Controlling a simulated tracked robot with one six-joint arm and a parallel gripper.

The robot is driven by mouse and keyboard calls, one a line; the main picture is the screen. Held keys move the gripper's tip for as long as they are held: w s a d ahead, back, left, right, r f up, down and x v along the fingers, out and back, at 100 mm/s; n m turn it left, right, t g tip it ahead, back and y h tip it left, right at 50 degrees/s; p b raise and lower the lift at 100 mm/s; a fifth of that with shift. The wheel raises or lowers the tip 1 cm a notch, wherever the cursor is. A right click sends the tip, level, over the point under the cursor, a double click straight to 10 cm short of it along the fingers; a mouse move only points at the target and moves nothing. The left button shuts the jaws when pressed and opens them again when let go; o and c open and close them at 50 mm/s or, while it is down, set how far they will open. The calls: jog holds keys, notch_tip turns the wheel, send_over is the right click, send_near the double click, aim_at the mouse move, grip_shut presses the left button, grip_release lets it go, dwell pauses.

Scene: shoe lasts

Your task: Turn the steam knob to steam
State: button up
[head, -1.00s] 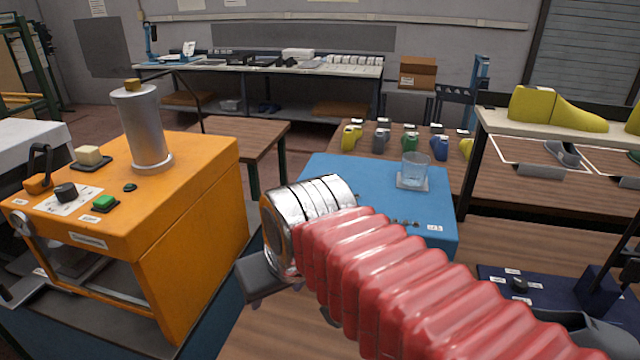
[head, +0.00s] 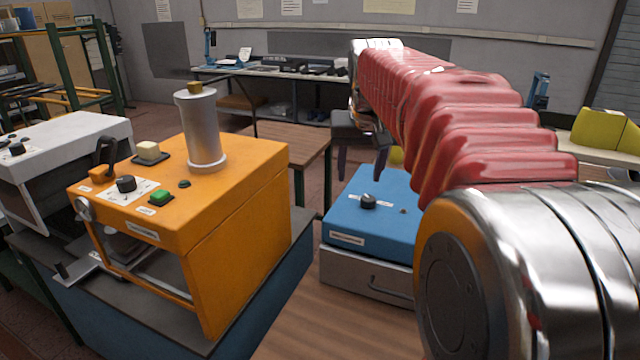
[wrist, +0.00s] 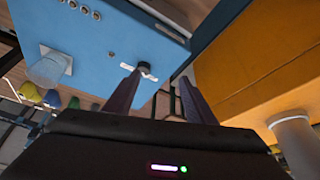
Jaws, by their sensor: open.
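A blue box (head: 368,232) stands right of the orange machine. On its top is a black knob (head: 368,201) on a white label strip; the lettering is too small to read. The knob also shows in the wrist view (wrist: 143,68), near the tip of the left-hand finger. My gripper (head: 360,176) hangs above the back of the blue box, fingers pointing down. It is open and empty, with its two dark fingers apart in the wrist view (wrist: 160,76). It appears clear of the knob.
The orange machine (head: 232,225) carries a metal cylinder (head: 202,130), another black knob (head: 126,184), a green button (head: 160,197) and a lever. A glass (wrist: 50,68) stands on the blue box in the wrist view. Bare wooden tabletop (head: 320,325) lies in front.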

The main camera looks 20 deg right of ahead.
aim_at(368, 198)
jog(key=w+d, duration=0.3)
jog(key=d, duration=0.2)
jog(key=shift+d+m, duration=0.35)
jog(key=shift+m, duration=0.05)
jog(key=x, duration=1.3)
jog(key=shift+d+f, duration=0.2)
jog(key=shift+f, duration=0.15)
jog(key=c, duration=1)
jog(key=shift+a, duration=0.2)
jog(key=shift+c, duration=0.2)
jog(key=shift+d, duration=0.1)
